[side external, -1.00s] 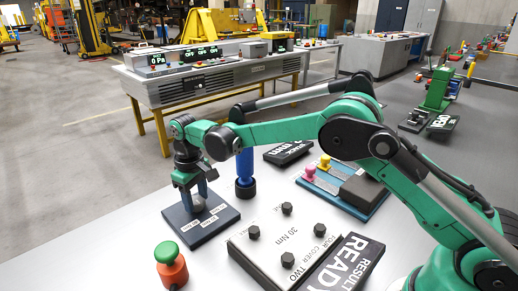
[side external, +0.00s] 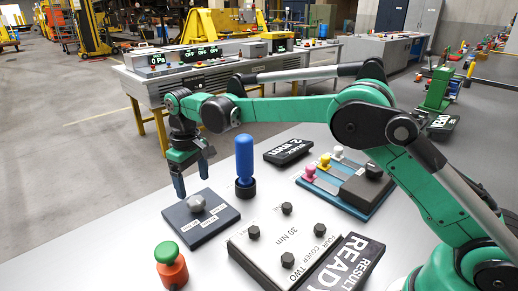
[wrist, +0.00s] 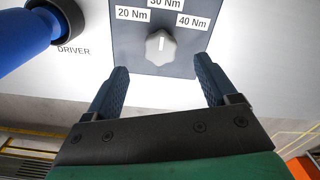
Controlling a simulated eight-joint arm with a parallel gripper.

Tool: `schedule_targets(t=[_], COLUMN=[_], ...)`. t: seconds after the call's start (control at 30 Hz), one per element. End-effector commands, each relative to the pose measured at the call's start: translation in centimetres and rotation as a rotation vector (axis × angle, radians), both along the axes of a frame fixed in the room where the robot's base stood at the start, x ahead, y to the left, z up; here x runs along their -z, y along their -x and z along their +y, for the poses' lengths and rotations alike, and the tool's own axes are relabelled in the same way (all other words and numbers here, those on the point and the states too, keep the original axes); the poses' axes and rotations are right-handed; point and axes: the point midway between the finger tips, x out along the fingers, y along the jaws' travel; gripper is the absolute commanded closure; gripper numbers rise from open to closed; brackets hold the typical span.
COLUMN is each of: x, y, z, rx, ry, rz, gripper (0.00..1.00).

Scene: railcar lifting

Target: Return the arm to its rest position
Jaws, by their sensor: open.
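My gripper (side external: 192,178) is open and empty, raised above the dark torque selector plate (side external: 177,218) on the table. The grey selector knob (side external: 196,203) stands on that plate, clear of the fingers. In the wrist view the knob (wrist: 161,47) shows beyond and between my two fingers (wrist: 160,90). Its white mark points toward the 30 Nm label (wrist: 165,4), with 20 Nm and 40 Nm labels on either side. My green arm reaches across the table from the right.
A blue driver (side external: 245,160) stands upright close to the gripper's right. The air above is clear.

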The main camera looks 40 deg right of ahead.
Motion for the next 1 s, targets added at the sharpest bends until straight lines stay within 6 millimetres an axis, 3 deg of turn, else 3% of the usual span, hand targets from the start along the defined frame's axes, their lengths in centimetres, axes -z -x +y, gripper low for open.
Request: schedule_targets(t=[0.43,0.57,0.8,1.0], x=[-1.1,-2.7,-7.5,-9.4], y=[0.1,0.7,4.5,9.3], z=[-0.1,-0.9,-4.0,-6.4], rx=[0.003,0.023,0.101,0.169], ry=[-0.001,-0.009,-0.038,-0.061], rz=[-0.005,-0.041,-0.191,-0.328], gripper=[0.21,0.21,0.21,0.21])
